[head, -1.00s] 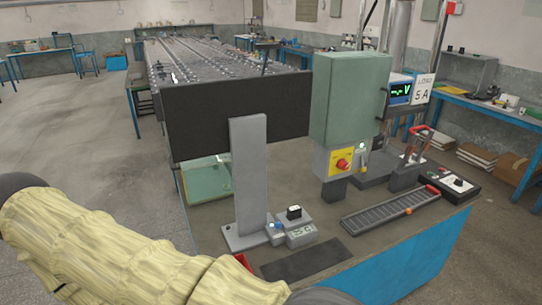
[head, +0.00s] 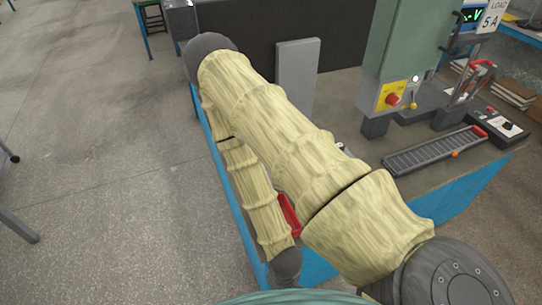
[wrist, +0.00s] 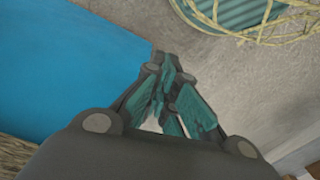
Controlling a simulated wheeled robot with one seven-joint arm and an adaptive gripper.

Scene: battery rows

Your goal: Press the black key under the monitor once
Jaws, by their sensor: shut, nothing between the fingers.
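The monitor (head: 250,35) is a wide black panel at the back of the bench in the head view, partly cut off by the top edge. Its grey upright stand (head: 296,75) shows below and in front of it. The black key and its small grey box are hidden behind my arm in the head view, apart from perhaps a tiny bit at the arm's edge. My gripper (wrist: 165,95) shows in the wrist view, fingers together and empty, with a blue surface and grey floor beyond. The key is not in the wrist view.
A green cabinet with a red knob on a yellow plate (head: 393,96) stands right of the stand. A dark ribbed tray (head: 435,152) lies on the bench (head: 480,160) near its right side. A red piece (head: 289,214) shows at the front edge.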

